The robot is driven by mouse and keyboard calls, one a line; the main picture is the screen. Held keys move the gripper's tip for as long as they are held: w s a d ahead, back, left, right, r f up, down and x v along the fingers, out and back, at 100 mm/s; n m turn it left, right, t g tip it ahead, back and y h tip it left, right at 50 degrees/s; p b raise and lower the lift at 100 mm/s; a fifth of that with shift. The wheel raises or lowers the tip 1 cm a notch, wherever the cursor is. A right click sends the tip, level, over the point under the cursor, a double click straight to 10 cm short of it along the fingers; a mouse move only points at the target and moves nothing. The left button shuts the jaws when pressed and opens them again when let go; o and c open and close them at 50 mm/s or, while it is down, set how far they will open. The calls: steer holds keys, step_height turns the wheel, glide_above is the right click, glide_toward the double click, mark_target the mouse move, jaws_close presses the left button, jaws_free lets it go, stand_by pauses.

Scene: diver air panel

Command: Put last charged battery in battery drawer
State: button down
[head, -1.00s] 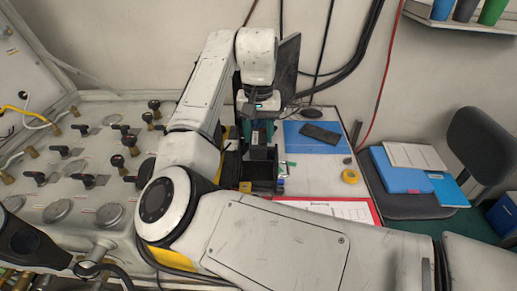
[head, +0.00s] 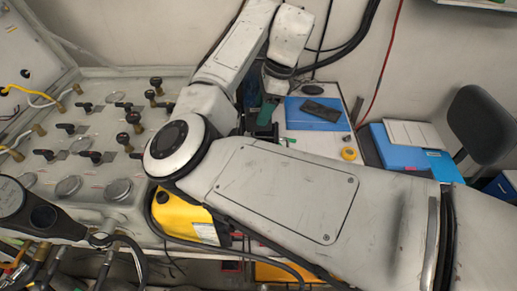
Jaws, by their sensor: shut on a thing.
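My gripper (head: 272,92) is at the far side of the workspace, near the left edge of the white desk, pointing down below my white wrist. It is small in the view and partly hidden by my own arm. It is shut on a battery, of which only a small green-teal part (head: 268,112) seems to show. A dark stand or holder (head: 266,132) is just below, mostly hidden behind my arm. I cannot make out a battery drawer or other batteries.
The valve panel (head: 95,150) with black knobs is on the left. On the desk are a blue folder (head: 300,116), a dark device (head: 321,111) and yellow tape (head: 348,153). A yellow case (head: 185,215) is below my elbow. A chair (head: 483,130) is on the right.

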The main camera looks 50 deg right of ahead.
steer(key=shift+m, duration=0.7)
step_height(320, 180, down, 10)
steer(key=shift+p, duration=1.1)
steer(key=shift+f, duration=0.15)
steer(key=c, duration=0.5)
jaws_free()
steer(key=b+v, duration=0.1)
steer(key=v, duration=1.1)
steer(key=shift+s+a+b, duration=0.1)
steer(key=shift+s+b, duration=0.15)
steer(key=shift+b, duration=0.15)
